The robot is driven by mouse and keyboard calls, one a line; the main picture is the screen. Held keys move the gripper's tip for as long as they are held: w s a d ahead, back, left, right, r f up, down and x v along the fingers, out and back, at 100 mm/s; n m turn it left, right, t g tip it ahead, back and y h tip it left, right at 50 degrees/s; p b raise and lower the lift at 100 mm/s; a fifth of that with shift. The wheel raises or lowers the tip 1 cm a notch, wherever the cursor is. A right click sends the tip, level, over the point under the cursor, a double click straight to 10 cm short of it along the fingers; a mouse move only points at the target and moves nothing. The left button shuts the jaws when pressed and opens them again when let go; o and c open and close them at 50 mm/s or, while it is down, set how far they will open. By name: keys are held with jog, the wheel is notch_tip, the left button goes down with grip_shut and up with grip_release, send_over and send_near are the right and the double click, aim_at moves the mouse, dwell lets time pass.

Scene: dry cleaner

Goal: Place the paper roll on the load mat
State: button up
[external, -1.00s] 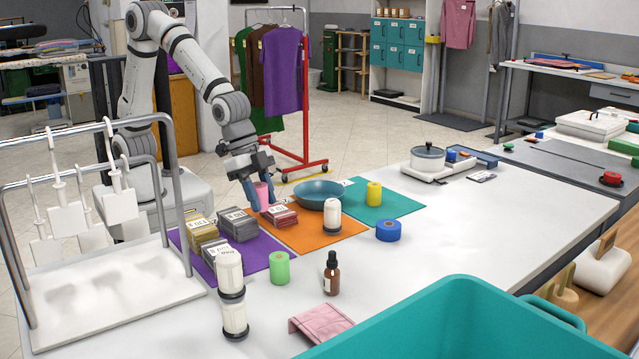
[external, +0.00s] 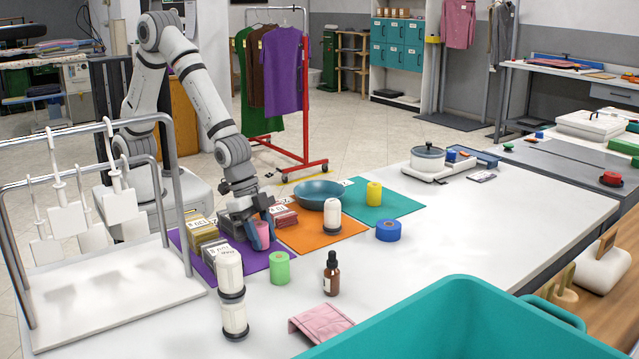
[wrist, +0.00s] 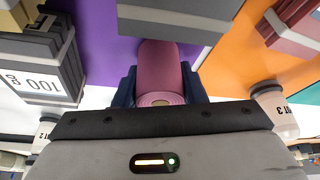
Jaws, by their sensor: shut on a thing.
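A pink paper roll (external: 262,237) is between the fingers of my gripper (external: 257,236), which is shut on it. In the wrist view the pink roll (wrist: 162,70) sits between the dark blue fingers (wrist: 158,88). It is at or just above the right part of the purple mat (external: 252,286), close to the orange mat (external: 318,244); I cannot tell whether it touches. A teal mat (external: 398,206) lies farther right. I cannot read which mat is the load mat.
Grey blocks (external: 232,216) and yellow-brown blocks (external: 201,229) stand left of my gripper, red blocks (external: 284,217) right. A green roll (external: 279,268), white bottle (external: 332,217) and blue bowl (external: 319,194) are nearby. Yellow (external: 374,194) and blue (external: 388,231) rolls stand farther right.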

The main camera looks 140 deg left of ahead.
jog(key=shift+f, duration=0.25)
jog(key=o, duration=1)
jog(key=shift+r, duration=0.1)
jog(key=shift+r, duration=0.5)
jog(key=v, duration=1.2)
jog(key=s+d+r+m, duration=0.1)
jog(key=s+d, duration=0.3)
jog(key=s, duration=0.3)
jog(key=s+d+r+m+g+h, duration=0.1)
jog(key=s+d, duration=0.4)
jog(key=s, duration=0.3)
jog(key=s+d+r+m+g, duration=0.1)
jog(key=s+d+r, duration=0.1)
jog(key=s+d, duration=0.2)
jog(key=shift+s+d+r+m, duration=0.1)
jog(key=shift+s+m, duration=0.05)
jog(key=shift+s, duration=0.8)
jog(key=shift+s+d+m, duration=0.1)
jog(key=shift+s+m, duration=0.05)
jog(key=shift+s, duration=0.8)
